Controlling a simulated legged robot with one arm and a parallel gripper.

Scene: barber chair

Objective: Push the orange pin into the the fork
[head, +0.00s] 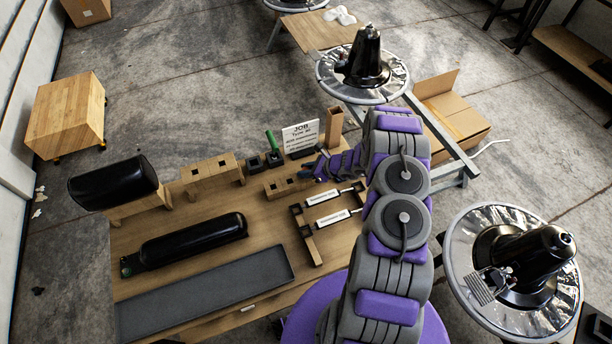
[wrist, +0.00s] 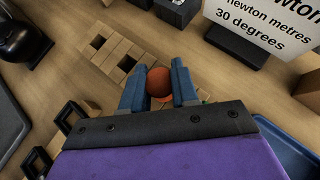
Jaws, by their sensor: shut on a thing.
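My gripper (wrist: 160,88) is shut on the orange pin (wrist: 158,82), whose round orange end shows between the two blue fingers in the wrist view. The rest of the pin is hidden by the fingers and palm. In the head view my gripper (head: 306,173) is over the right end of a wooden block with square holes (head: 272,190); the pin cannot be made out there. The same block shows in the wrist view (wrist: 97,40), just left of the fingers. I cannot tell for sure which part is the fork.
A black pad (head: 195,240) and grey tray (head: 205,295) lie at the left. A blue tray (wrist: 287,150) is at the right.

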